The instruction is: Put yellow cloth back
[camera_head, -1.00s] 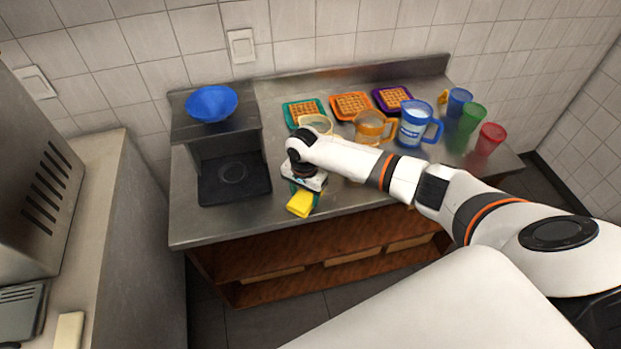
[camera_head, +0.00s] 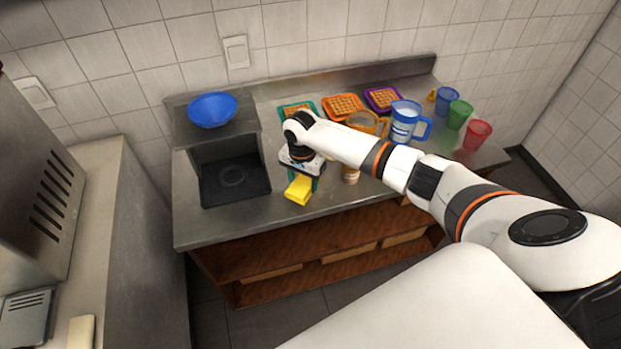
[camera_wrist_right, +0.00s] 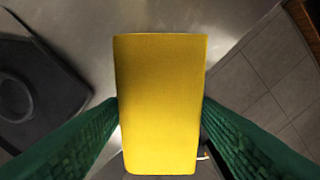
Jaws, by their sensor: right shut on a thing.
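The yellow cloth (camera_head: 298,190) is a folded block near the front edge of the metal counter in the head view. It fills the middle of the right wrist view (camera_wrist_right: 160,105). My right gripper (camera_head: 301,181) is shut on the cloth, with its green fingers on either side of it. Whether the cloth touches the counter is hard to tell. My left gripper is not in view.
Waffles on coloured trays, such as the purple tray (camera_head: 400,105), lie at the back. A blue pitcher (camera_head: 405,122) and coloured cups, including a red cup (camera_head: 477,135), stand right.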

